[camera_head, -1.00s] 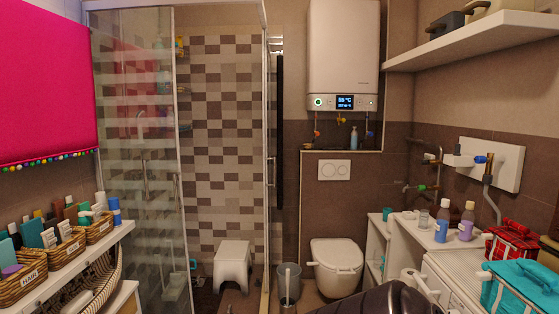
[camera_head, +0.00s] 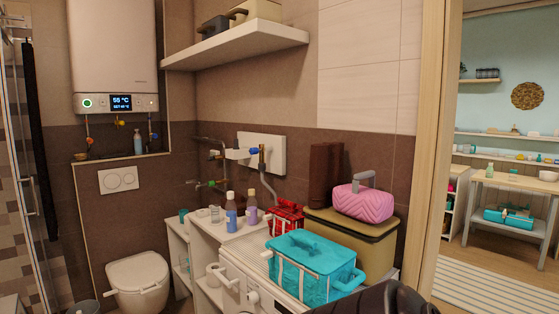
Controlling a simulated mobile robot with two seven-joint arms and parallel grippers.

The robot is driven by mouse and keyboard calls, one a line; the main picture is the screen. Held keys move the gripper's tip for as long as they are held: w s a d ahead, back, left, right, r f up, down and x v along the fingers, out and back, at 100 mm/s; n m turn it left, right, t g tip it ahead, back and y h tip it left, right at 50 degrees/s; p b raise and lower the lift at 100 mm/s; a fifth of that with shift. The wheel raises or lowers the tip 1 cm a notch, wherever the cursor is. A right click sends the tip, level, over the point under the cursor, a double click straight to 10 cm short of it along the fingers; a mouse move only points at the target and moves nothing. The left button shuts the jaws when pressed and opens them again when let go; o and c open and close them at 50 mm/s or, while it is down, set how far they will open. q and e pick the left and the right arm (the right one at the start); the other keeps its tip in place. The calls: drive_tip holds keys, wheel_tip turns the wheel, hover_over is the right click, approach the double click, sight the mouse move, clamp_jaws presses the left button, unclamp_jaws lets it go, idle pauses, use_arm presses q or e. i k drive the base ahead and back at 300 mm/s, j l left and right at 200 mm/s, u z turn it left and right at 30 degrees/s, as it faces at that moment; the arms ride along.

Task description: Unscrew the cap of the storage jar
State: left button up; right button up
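I cannot make out a storage jar for certain. A small clear container (camera_head: 214,213) stands on the white shelf unit, too small to tell whether it has a screw cap. Beside it stand a blue bottle (camera_head: 231,215) and a purple bottle (camera_head: 251,210), both upright. Neither of my grippers is in view.
A teal basket (camera_head: 310,268), a red plaid bag (camera_head: 285,216) and a tan box (camera_head: 370,238) bearing a pink case (camera_head: 362,204) crowd the right-hand surface. A toilet (camera_head: 138,279) stands left. A doorway at right opens onto a room with a striped rug (camera_head: 485,290).

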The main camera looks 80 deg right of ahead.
sight(512, 176)
drive_tip(key=z, duration=4.1)
drive_tip(key=i+l+z, duration=0.1)
drive_tip(key=i+z, duration=0.25)
drive_tip(key=i, duration=0.5)
drive_tip(key=i+l, duration=0.1)
drive_tip(key=i, duration=1.15)
drive_tip(key=i+u, duration=0.1)
drive_tip(key=i, duration=0.55)
drive_tip(key=i+u, duration=0.15)
drive_tip(key=i, duration=0.5)
drive_tip(key=i+u, duration=0.1)
drive_tip(key=i, duration=0.55)
drive_tip(key=i+l+u, duration=0.15)
drive_tip(key=i, duration=0.5)
